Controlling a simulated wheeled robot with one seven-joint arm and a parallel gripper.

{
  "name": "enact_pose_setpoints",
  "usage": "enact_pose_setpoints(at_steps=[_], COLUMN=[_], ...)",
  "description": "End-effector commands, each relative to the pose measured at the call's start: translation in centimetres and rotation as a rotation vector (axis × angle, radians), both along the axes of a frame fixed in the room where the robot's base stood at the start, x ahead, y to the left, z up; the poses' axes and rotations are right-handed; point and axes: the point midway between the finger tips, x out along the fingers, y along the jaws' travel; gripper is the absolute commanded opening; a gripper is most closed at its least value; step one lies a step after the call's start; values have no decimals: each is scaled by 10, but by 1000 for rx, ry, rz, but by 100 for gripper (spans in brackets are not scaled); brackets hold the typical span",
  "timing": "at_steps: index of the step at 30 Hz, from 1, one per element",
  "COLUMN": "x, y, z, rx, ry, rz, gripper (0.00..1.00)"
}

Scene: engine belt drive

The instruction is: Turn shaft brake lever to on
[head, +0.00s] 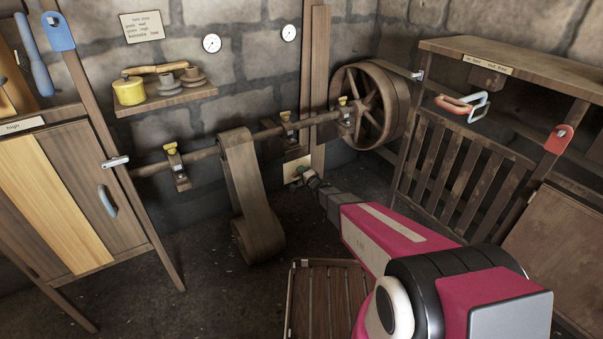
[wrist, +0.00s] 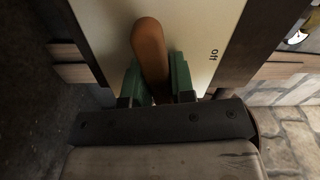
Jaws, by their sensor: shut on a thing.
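The shaft brake lever shows in the wrist view as a rounded brown wooden handle (wrist: 150,50). In the head view my gripper (head: 304,176) reaches the small cream plate (head: 290,168) at the foot of a wooden post. The lever itself is mostly hidden there by my gripper.
A shaft with a wide belt (head: 245,180) runs along the wall to a large spoked wheel (head: 372,105). A slatted wooden platform (head: 328,300) lies below my arm. A cabinet (head: 75,195) stands left, and a slatted bench frame (head: 460,170) stands right.

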Motion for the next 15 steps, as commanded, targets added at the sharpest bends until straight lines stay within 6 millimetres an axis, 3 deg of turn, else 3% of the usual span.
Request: enact_pose_setpoints(at_steps=[15], x=[0], y=[-1], z=[-2], rx=[157], ry=[108], rz=[-1], gripper=[0])
